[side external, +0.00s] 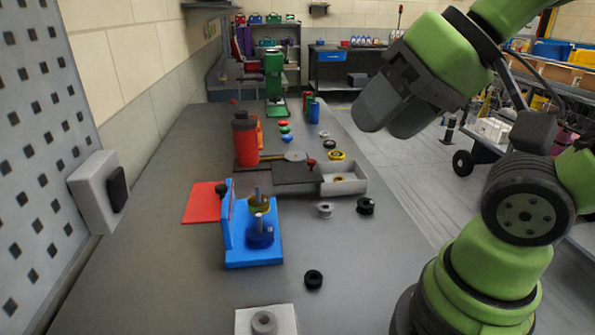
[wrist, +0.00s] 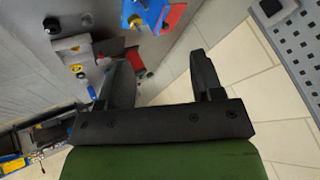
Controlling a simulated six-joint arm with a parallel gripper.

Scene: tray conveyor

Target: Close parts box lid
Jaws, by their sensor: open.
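My gripper (side external: 388,120) is open and empty, raised well above the bench to the right of the box. In the wrist view my gripper's fingers (wrist: 160,60) are spread apart. A pale box (wrist: 70,42) there appears to be the parts box, left of the fingers.
A blue fixture (side external: 252,250) with posts stands in front of the box. A red cylinder (side external: 244,140) stands behind the panel. A black spool (side external: 365,206) and a grey spool (side external: 324,210) sit near the box's front. A red mat (side external: 204,203) lies left.

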